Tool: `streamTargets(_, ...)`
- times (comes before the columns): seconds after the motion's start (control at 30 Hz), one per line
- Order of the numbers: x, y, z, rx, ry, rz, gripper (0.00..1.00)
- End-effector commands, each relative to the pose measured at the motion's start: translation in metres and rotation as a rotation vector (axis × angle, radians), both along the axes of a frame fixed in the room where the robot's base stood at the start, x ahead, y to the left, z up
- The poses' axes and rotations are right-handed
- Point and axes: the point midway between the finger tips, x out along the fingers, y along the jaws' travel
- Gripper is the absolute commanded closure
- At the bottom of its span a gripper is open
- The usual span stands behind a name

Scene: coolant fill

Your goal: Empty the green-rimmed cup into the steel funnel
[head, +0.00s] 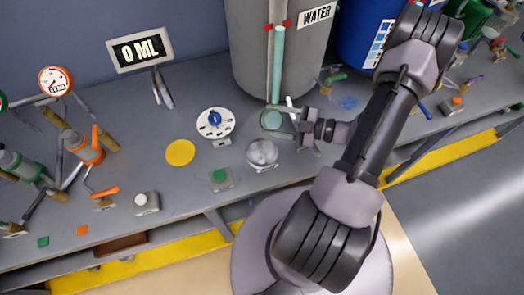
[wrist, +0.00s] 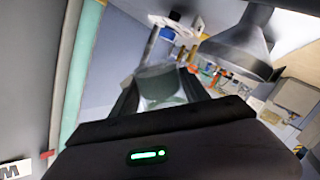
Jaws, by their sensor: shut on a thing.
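My gripper (head: 284,122) is shut on the green-rimmed cup (head: 270,120), in front of the grey water tank. In the wrist view the cup (wrist: 160,84) shows as a clear, greenish shape between the two dark fingers. I cannot tell its contents or exact tilt. The steel funnel (head: 262,153) is a shiny round shape just nearer and slightly left of the cup in the head view. In the wrist view the funnel (wrist: 244,44) is up and right of the cup, apart from it.
The water tank (head: 250,60) with its pale green sight tube (head: 277,70) stands close behind the cup. A display (head: 140,50) reads 0 ML. A white dial with a blue knob (head: 215,122), a yellow disc (head: 180,152) and a green button (head: 220,175) lie left of the funnel.

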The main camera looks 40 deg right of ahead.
Motion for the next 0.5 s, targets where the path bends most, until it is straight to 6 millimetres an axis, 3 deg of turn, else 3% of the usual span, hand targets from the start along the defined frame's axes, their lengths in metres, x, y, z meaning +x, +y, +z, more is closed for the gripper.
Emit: streamTargets(0.5,-0.0006,0.0012,-0.004,-0.061,-0.034,-0.001,0.98)
